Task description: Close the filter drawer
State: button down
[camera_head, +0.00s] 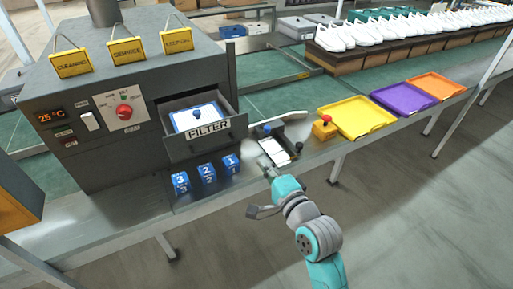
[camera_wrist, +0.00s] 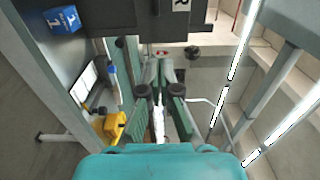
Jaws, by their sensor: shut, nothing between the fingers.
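The filter drawer (camera_head: 206,139) stands pulled out of the dark grey machine (camera_head: 92,125). Its front carries a FILTER label, and a white and blue filter with a blue knob (camera_head: 196,114) lies inside. In the wrist view the dark drawer front (camera_wrist: 150,15) shows at the top edge, with part of its label. My gripper (camera_head: 269,172) is low and to the right of the drawer front in the head view, apart from it. In the wrist view my gripper (camera_wrist: 159,68) is shut and empty, its fingers pointing towards the drawer side. Whether the fingertips touch anything is unclear.
Blue numbered cubes (camera_head: 207,173) sit on the ledge below the drawer. A dark tray with white cards (camera_head: 275,151) and a yellow block with a red knob (camera_head: 324,127) stand to the right. Yellow (camera_head: 357,117), purple and orange trays follow. Signs (camera_head: 127,51) stand on the machine.

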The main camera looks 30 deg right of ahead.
aim_at(239, 130)
jog(key=w, duration=1.3)
jog(key=shift+w, duration=0.1)
jog(key=shift+w, duration=0.1)
